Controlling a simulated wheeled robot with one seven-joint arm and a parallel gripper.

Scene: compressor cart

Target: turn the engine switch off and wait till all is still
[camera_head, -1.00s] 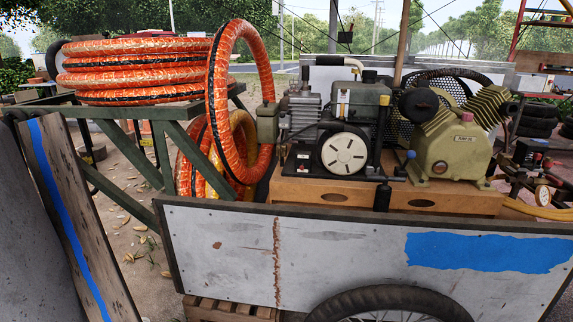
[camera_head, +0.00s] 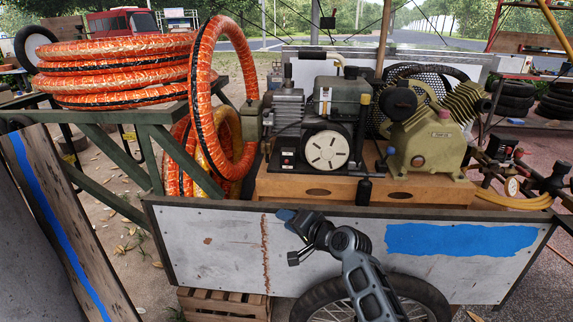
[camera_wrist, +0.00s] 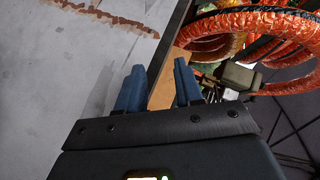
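The engine (camera_head: 345,110) stands on a wooden base in the cart, with a pale round slotted disc (camera_head: 327,151) on its front. A small dark box with a red spot (camera_head: 287,157) sits at its lower left; it looks like the switch panel, but the switch position is too small to read. A belt guard mesh and the olive compressor (camera_head: 432,145) are to its right. My gripper (camera_head: 285,215) is in front of the cart's side panel, below and left of the engine. In the wrist view its two blue fingers (camera_wrist: 158,82) are apart with nothing between them.
The cart's grey side panel (camera_head: 340,228) has a top rim between my gripper and the engine. Orange hoses (camera_head: 115,68) lie on a green rack at left, and one hangs upright beside the engine. A gauge (camera_head: 512,186) and valves are at right.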

